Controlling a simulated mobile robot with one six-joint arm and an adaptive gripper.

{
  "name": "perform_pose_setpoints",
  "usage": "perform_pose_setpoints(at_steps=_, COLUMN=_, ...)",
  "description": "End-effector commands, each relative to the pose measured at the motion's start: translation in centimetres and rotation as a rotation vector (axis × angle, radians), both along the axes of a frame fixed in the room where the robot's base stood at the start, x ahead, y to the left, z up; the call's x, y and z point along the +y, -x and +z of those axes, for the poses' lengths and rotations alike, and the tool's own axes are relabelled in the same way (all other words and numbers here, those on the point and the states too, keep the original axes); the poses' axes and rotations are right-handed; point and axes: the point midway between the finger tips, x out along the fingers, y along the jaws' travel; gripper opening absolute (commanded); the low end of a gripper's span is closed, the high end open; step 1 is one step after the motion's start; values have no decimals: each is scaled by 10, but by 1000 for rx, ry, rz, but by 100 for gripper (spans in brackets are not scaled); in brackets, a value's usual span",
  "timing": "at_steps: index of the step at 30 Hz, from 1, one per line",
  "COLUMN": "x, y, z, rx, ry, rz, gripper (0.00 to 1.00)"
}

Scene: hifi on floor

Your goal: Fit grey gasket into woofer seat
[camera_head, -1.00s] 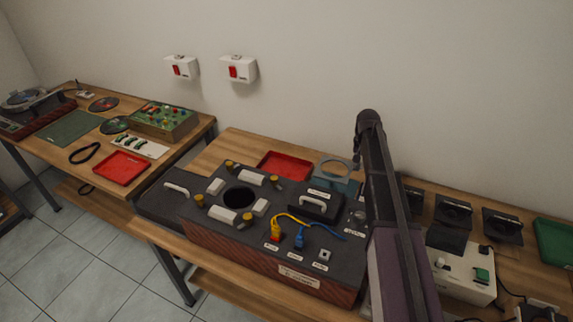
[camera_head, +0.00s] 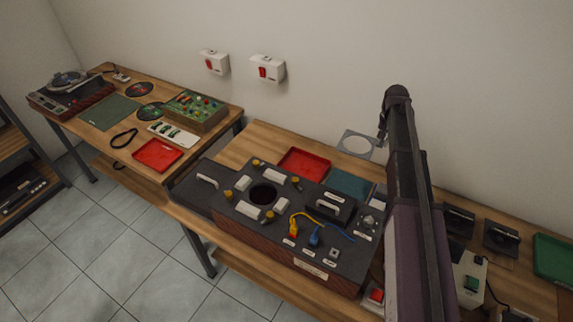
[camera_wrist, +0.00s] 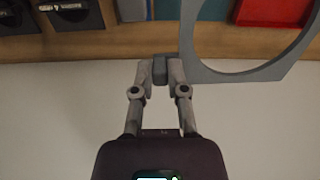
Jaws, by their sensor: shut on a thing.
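The grey gasket (camera_head: 369,156) is a thin square plate with a large round hole. It hangs in the air before the wall, above the back edge of the bench. My gripper (camera_head: 382,137) is at its right side. In the wrist view my gripper (camera_wrist: 161,72) is shut on a small grey block at the edge of the gasket (camera_wrist: 205,73). The woofer seat (camera_head: 263,194) is a dark round opening in the top of the black speaker cabinet (camera_head: 226,214), lower left of the gasket and apart from it. White blocks and yellow-capped posts stand around it.
A red tray (camera_head: 304,163) and a teal mat (camera_head: 350,184) lie behind the cabinet. Yellow and blue cables (camera_head: 330,229) and a handle rise from its top. Black speaker units (camera_head: 501,237) and a green tray (camera_head: 551,254) lie to the right.

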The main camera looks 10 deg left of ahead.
Motion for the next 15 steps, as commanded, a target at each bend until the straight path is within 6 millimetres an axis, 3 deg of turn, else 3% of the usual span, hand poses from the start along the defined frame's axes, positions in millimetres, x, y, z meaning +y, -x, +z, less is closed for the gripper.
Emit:
perform_pose_setpoints(at_steps=1, x=0, y=0, z=13, rx=0, ry=0, rz=0, gripper=0)
perform_pose_setpoints(at_steps=6, x=0, y=0, z=24, rx=0, ry=0, rz=0, gripper=0)
perform_pose_setpoints(at_steps=15, x=0, y=0, z=26, rx=0, ry=0, rz=0, gripper=0)
